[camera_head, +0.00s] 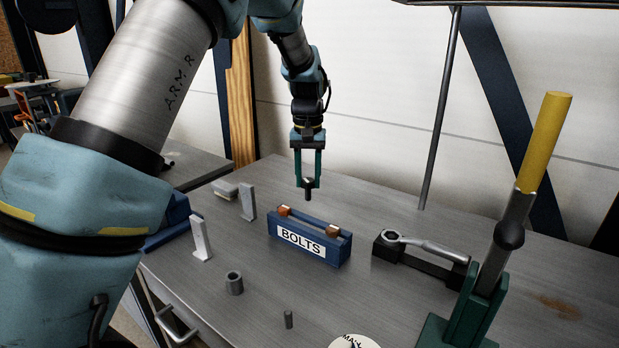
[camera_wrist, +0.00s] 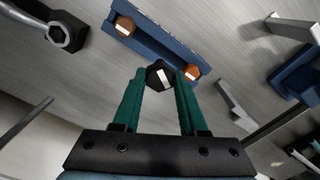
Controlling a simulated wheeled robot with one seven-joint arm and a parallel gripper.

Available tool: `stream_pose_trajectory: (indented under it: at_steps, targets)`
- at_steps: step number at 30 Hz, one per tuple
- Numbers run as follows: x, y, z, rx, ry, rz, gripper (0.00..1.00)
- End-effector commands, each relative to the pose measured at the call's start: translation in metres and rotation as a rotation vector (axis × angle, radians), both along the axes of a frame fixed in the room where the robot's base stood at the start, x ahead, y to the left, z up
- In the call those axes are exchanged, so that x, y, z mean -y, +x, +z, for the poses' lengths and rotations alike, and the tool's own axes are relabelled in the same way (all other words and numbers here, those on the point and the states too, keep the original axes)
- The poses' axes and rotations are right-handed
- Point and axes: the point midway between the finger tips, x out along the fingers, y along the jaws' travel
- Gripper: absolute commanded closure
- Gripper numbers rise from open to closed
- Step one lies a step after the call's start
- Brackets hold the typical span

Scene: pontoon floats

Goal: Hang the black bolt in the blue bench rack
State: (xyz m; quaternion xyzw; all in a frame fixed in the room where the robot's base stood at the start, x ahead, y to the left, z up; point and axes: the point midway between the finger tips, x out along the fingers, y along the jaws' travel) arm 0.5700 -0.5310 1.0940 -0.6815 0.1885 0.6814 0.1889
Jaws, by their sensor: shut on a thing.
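The black bolt (camera_wrist: 158,76) is held between the green fingertips of my gripper (camera_head: 308,181). In the head view the bolt (camera_head: 308,193) hangs upright, shank down, above the bench behind the rack. The blue bench rack (camera_head: 309,246), labelled BOLTS, stands on the bench apart from the bolt. It holds an orange-brown bolt (camera_head: 285,211) near its left end and another (camera_head: 333,231) near its right end. In the wrist view the rack (camera_wrist: 160,42) lies just beyond my fingertips, with a bare stretch between its two bolts.
A wrench on a black holder (camera_head: 420,256) and a green-based lever with yellow grip (camera_head: 541,140) stand right. Grey upright plates (camera_head: 201,238), a grey ring (camera_head: 234,283) and a small peg (camera_head: 288,319) stand left and in front. The bench behind the rack is clear.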

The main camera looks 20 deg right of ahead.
Motion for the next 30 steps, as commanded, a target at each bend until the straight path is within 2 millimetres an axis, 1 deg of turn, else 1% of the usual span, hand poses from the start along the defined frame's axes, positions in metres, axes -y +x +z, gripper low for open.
stream_pose_trajectory:
  at_steps: [3,8,22,26,30]
  targets:
    - [0.000,0.000,0.002,0.000,0.000,0.000,1.00]
    - [0.000,0.000,-0.009,0.000,0.000,0.000,1.00]
    - [0.000,0.000,-0.051,0.000,0.000,0.000,1.00]
    - [0.000,0.000,-0.057,0.000,0.000,0.000,1.00]
    - [0.000,0.000,-0.058,0.000,0.000,0.000,1.00]
